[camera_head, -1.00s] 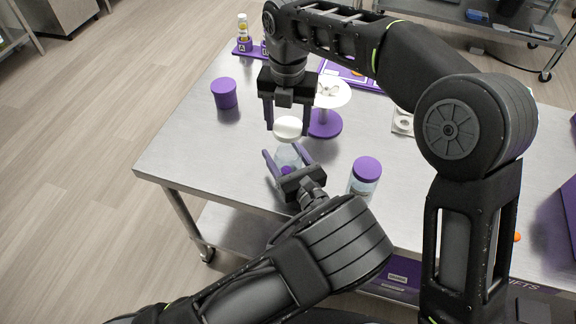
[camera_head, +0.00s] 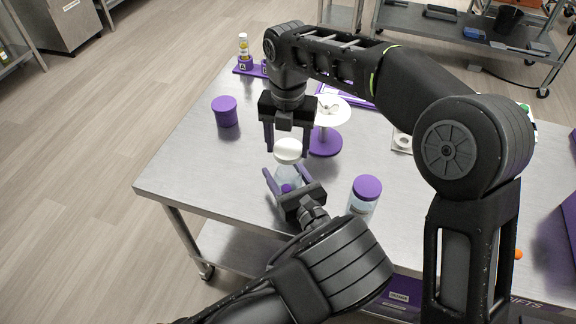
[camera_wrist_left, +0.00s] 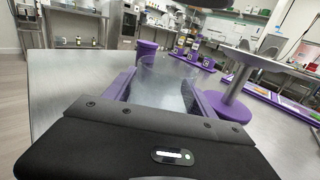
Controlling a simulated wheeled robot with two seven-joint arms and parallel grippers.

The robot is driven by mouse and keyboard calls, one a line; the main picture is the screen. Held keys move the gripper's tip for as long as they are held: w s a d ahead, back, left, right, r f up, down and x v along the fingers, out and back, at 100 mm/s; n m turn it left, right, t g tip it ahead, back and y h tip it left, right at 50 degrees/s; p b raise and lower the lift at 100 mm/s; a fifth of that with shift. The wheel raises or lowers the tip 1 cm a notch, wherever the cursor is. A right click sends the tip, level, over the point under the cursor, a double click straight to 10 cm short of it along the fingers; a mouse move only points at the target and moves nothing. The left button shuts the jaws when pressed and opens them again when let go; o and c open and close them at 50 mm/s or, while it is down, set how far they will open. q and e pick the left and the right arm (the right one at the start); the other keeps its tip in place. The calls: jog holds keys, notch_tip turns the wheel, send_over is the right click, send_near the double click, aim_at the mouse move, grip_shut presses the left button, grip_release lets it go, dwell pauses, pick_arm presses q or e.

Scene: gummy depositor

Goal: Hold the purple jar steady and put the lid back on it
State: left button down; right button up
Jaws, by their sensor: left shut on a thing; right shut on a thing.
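A clear jar (camera_head: 289,176) with something purple inside stands upright between the purple fingers of my left gripper (camera_head: 284,172), which is shut on it near the table's front edge. The left wrist view shows its see-through wall (camera_wrist_left: 160,85) between the two fingers. My right gripper (camera_head: 287,154) points down from above and is shut on the round white lid (camera_head: 289,146). The lid is roughly level, over the jar's mouth and very close to it. I cannot tell whether lid and rim touch.
A closed jar with a purple lid (camera_head: 367,187) stands to the right. A purple container (camera_head: 225,111) is at the left. A white-topped stand with a purple base (camera_head: 326,143) is close behind the right gripper. A purple rack (camera_head: 243,68) sits at the back.

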aim_at(288, 182)
jog(key=shift+f, duration=1.95)
jog(key=shift+f, duration=0.15)
jog(key=shift+f, duration=0.75)
jog(key=shift+f, duration=0.55)
